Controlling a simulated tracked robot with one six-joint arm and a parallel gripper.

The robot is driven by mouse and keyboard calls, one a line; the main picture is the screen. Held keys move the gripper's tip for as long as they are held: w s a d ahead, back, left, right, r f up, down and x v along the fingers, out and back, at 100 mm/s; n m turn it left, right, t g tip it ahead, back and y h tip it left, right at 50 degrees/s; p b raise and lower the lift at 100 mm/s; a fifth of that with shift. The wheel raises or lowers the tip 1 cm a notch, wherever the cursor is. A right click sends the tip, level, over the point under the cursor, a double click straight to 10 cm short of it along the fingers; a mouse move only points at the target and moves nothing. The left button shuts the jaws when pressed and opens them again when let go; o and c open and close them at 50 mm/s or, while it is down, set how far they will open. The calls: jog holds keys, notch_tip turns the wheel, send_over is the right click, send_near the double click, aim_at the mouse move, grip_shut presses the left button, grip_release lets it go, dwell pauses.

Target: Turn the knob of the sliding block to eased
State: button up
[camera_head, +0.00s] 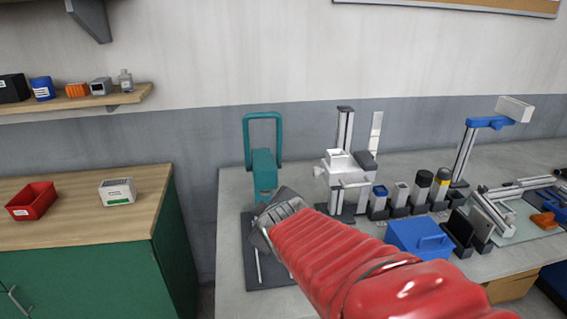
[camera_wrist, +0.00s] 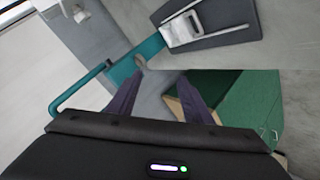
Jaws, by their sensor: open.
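The sliding block (camera_wrist: 184,30) appears to be the pale block on light rods over a dark plate (camera_wrist: 235,25), at the upper right in the wrist view. I cannot make out the knob's setting. My gripper (camera_head: 272,218) also shows above the plate in the head view.
To the right on the grey bench stand a white press-like device (camera_head: 347,170), several small canisters, a blue bin (camera_head: 420,240) and a blue-topped stand (camera_head: 470,140). A green cabinet with a wooden top (camera_head: 90,225) is at left, across a gap.

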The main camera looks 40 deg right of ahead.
jog(key=w+d+n+t+h, duration=0.1)
jog(key=d+n+t+h, duration=0.15)
jog(key=d, duration=0.85)
jog(key=n+t, duration=0.2)
jog(key=n, duration=0.3)
send_near(316, 172)
jog(key=w+f, duration=0.1)
jog(key=shift+w+d+f+h, duration=0.2)
jog(key=shift+d+f+h, duration=0.05)
jog(key=shift+d+h, duration=0.1)
jog(key=shift+w, duration=0.1)
jog(key=x, duration=1.3)
jog(key=shift+w, duration=0.3)
jog(key=shift+d+r, duration=0.1)
jog(key=shift+d, duration=0.05)
jog(key=shift+c, duration=0.4)
jog(key=c, duration=1)
